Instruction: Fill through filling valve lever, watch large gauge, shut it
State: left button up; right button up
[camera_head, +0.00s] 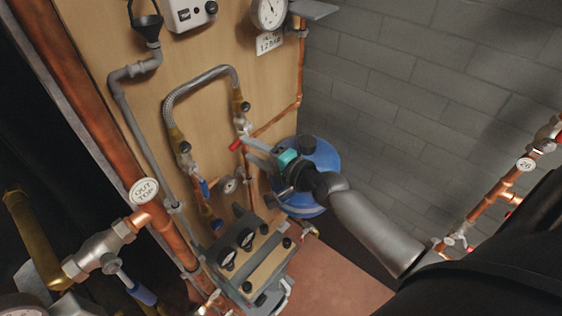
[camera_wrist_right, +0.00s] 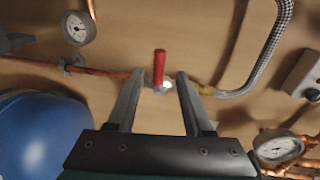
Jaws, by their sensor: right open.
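A red-handled lever (camera_head: 236,145) sits on the copper pipe of the wooden panel, by the end of the braided hose. My right gripper (camera_head: 258,155) reaches in from the right, close to it. In the right wrist view, the red lever (camera_wrist_right: 159,67) shows between the open fingertips of my right gripper (camera_wrist_right: 160,77); I cannot tell whether either finger touches it. The large gauge (camera_head: 268,12) is at the panel's top, partly cut off by the frame. My left gripper is out of view.
A blue vessel (camera_head: 318,160) stands behind my right gripper. A braided hose (camera_head: 198,78) loops across the panel. A small gauge (camera_head: 230,185) and a box with dials (camera_head: 243,240) sit below. Copper pipes run at left (camera_head: 172,240) and right (camera_head: 487,206).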

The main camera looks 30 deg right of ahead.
jog(key=v, duration=0.9)
jog(key=shift+s+b, duration=0.2)
jog(key=shift+b, duration=0.15)
jog(key=shift+d, duration=0.15)
dwell(1.4)
jog(key=s+d+f+n+g+h+b, duration=0.1)
jog(key=s+f+n+g+b, duration=0.15)
jog(key=f, duration=0.85)
jog(key=s+d+f+n+g+h+b, duration=0.1)
jog(key=s+f+g+h, duration=0.15)
jog(key=f, duration=0.75)
jog(key=s+d+f+n+g+b, duration=0.15)
jog(key=s+f, duration=0.25)
jog(key=f, duration=0.7)
jog(key=s+a+f+n+g+b, duration=0.2)
jog(key=s+f+n, duration=0.2)
jog(key=s+f, duration=0.4)
jog(key=s+a+f+n+g+b, duration=0.1)
jog(key=s+a+f+n+g, duration=0.2)
jog(key=s+f, duration=0.4)
jog(key=s+a+f+n+g+h+b, duration=0.1)
jog(key=s+a+f+n+g+b, duration=0.1)
jog(key=s+f+n, duration=0.3)
jog(key=s+a+f, duration=0.1)
jog(key=s+f, duration=0.2)
jog(key=s, duration=0.3)
jog(key=shift+f+g+b, duration=0.35)
